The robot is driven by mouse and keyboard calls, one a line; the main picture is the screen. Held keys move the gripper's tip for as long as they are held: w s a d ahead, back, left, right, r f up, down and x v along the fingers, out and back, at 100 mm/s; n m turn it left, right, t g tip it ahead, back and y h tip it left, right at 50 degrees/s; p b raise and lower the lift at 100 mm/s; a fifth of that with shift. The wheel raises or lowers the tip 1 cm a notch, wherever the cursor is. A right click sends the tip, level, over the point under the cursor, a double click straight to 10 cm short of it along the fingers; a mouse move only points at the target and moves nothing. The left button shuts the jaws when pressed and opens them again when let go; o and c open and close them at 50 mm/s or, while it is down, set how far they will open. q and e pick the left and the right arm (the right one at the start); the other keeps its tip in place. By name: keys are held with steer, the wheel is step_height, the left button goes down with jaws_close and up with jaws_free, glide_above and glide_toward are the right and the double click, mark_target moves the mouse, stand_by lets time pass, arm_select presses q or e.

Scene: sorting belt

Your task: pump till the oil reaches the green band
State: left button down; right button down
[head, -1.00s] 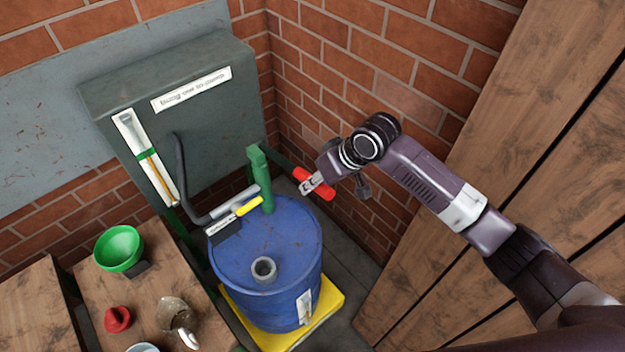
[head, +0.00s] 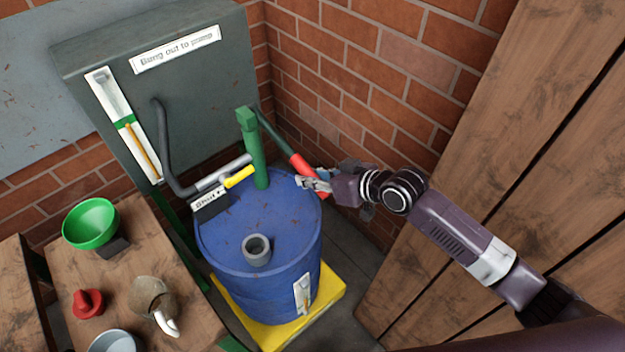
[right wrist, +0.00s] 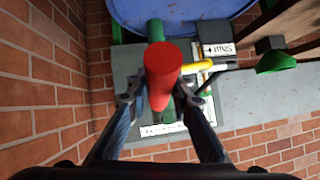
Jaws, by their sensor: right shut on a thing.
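A green hand pump (head: 252,150) stands upright on a blue drum (head: 225,238). Its lever slopes down to the right and ends in a red grip (head: 303,164). My right gripper (head: 313,183) is shut on this grip. In the right wrist view the red grip (right wrist: 163,65) lies between the fingers (right wrist: 157,97). A white gauge (head: 99,87) with a green band (head: 124,121) is on the grey tank (head: 195,85). An amber column (head: 145,151) rises to about the band's lower edge; I cannot tell whether it enters it. My left gripper is out of view.
A yellow valve lever (head: 240,176) sits by the pump's outlet pipe, beside a tag reading "Shut" (head: 208,201). A bench at left holds a green funnel (head: 90,223), a red piece (head: 88,303) and a jug (head: 150,298). Brick and planks close off the right side.

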steer(key=shift+f, duration=0.4)
steer(key=c, duration=1.7)
jaws_free()
steer(key=shift+w, duration=0.1)
steer(key=v, duration=1.2)
steer(key=shift+f, duration=0.1)
steer(key=shift+a, duration=0.15)
